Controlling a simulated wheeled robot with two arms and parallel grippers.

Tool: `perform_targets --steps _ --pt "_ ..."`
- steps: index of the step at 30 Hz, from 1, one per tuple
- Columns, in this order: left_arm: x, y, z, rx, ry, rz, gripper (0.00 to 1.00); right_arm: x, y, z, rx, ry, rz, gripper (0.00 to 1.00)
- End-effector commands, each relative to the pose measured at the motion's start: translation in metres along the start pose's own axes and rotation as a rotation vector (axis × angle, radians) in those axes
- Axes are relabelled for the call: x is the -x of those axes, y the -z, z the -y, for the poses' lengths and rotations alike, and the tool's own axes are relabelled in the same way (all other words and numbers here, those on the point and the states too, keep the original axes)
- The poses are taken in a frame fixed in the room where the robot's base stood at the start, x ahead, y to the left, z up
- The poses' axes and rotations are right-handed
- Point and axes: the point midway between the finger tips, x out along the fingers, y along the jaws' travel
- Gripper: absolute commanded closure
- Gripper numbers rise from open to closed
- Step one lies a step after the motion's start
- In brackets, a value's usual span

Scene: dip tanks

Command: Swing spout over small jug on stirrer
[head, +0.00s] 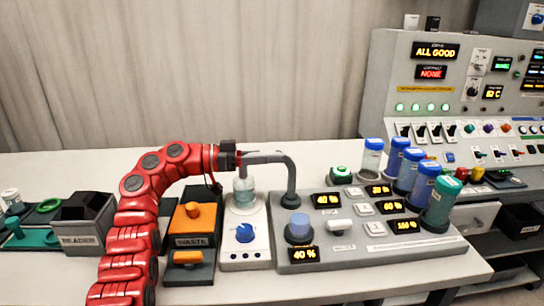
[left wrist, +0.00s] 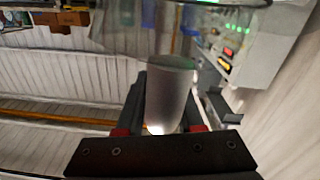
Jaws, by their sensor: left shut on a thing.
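The grey spout (head: 270,157) rises from a post on the dosing panel (head: 345,250) and bends over to the left. My left gripper (head: 240,159) is shut on the spout's free end. In the left wrist view the grey spout end (left wrist: 170,95) sits between the fingers. The small clear jug (head: 244,190) with pale blue-green liquid stands upright on the white stirrer (head: 243,240), which has a blue knob. The spout's end appears above the jug in the head view; exact alignment is hard to tell. My right gripper is out of view.
A waste box (head: 193,225) with orange parts and a grey reader box (head: 85,218) stand left of the stirrer. Several blue- and green-capped bottles (head: 408,172) stand at the panel's back right. A control console (head: 450,90) is behind. The front table strip is clear.

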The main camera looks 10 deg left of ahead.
Motion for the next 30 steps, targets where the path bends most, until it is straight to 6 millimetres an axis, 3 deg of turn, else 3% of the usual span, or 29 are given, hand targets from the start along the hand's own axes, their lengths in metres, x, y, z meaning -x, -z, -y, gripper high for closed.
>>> perform_targets --steps 13,14,18,30 --pt "-0.0003 0.0005 0.0003 0.001 -0.003 0.0 1.0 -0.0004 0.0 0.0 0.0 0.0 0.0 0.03" --pt "-0.0003 0.0005 0.0003 0.001 -0.003 0.0 0.62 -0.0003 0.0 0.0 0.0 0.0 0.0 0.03" --pt "-0.0002 0.0003 0.0004 0.001 -0.003 0.001 0.37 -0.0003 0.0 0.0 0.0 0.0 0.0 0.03" --pt "-0.0037 0.0044 -0.0012 0.0 -0.004 0.001 0.34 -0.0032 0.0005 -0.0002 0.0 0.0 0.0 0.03"
